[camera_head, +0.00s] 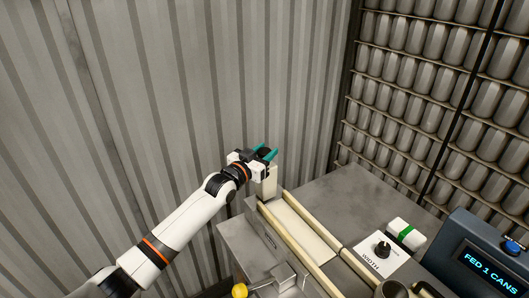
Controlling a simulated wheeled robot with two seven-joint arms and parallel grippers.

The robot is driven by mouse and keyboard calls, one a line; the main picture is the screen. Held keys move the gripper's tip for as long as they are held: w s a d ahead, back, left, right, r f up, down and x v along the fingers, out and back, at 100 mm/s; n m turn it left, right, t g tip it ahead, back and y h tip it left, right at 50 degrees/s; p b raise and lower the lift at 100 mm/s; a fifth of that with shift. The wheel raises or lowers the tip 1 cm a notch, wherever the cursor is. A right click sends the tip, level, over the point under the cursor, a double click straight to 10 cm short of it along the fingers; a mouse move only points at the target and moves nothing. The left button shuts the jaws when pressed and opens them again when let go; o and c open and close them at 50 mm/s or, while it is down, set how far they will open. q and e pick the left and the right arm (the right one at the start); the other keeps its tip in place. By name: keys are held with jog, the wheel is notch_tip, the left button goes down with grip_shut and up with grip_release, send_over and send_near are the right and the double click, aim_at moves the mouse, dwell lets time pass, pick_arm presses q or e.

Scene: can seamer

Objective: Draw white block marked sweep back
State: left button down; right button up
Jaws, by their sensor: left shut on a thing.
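My left gripper (265,154), with teal fingers, is at the far left end of the rail-sided channel on the grey bench. It is shut on the white block (268,183), which stands upright below the fingers at the end of the channel. No marking can be read on the block from here, and its top is partly hidden by the gripper. The pale channel (305,230) runs from the block towards the lower right between two cream rails. My right gripper is not in view.
A white plate with a black knob (382,249) and a white-and-green block (405,233) are right of the channel. A dark console (480,262) reads "FED 1 CANS". A yellow-knobbed lever (240,290) is at the front. A can rack (430,110) stands behind; bench at back is clear.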

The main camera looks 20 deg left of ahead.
pick_arm(q)
jog(key=c, duration=1.2)
grip_release()
jog(key=shift+a+r, duration=0.1)
jog(key=shift+a, duration=0.1)
jog(key=shift+c, duration=0.2)
jog(key=o, duration=0.3)
jog(key=shift+w, duration=0.1)
jog(key=shift+o, duration=0.2)
jog(key=shift+w, duration=0.1)
jog(key=shift+s+a+f, duration=0.1)
jog(key=shift+s+f, duration=0.1)
jog(key=shift+s, duration=0.35)
jog(key=b+v, duration=0.2)
jog(key=v, duration=0.9)
jog(key=shift+r, duration=0.1)
jog(key=shift+a, duration=0.1)
